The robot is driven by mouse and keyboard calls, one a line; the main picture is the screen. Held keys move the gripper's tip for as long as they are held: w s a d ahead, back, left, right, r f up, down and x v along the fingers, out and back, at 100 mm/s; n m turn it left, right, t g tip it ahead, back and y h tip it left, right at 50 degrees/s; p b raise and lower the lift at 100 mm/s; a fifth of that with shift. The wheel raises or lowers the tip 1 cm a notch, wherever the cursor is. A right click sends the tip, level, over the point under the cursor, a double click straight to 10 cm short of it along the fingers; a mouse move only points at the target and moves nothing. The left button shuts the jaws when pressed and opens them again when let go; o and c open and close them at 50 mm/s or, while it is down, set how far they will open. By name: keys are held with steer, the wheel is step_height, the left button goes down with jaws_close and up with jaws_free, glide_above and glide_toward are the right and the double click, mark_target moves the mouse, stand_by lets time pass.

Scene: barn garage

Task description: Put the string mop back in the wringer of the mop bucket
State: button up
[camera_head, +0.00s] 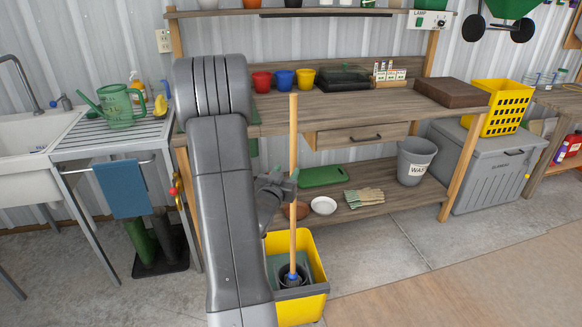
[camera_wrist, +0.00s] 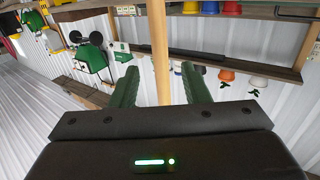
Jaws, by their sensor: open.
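The string mop's wooden handle (camera_head: 293,160) stands upright in the head view. Its lower end, with a blue collar (camera_head: 292,277), is down in the dark wringer (camera_head: 278,270) of the yellow mop bucket (camera_head: 316,262). The mop strings are mostly hidden inside the wringer. My gripper (camera_head: 290,183) is at mid-height of the handle, above the bucket. In the wrist view the handle (camera_wrist: 160,50) runs between the two open green fingers (camera_wrist: 160,85), with space on both sides. My arm hides part of the bucket's left side.
A wooden potting bench (camera_head: 360,104) with pots and trays stands behind the bucket. Its lower shelf holds a white bowl (camera_head: 323,205), gloves (camera_head: 364,198) and a grey bin (camera_head: 415,160). A sink table (camera_head: 110,140) is at left. Floor at right is clear.

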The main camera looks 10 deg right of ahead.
mark_target(292, 154)
steer(key=shift+v, duration=2.35)
steer(key=p+x, duration=0.1)
steer(key=x, duration=1.1)
steer(key=shift+w, duration=0.15)
step_height(292, 154, up, 2)
steer(key=shift+r, duration=0.55)
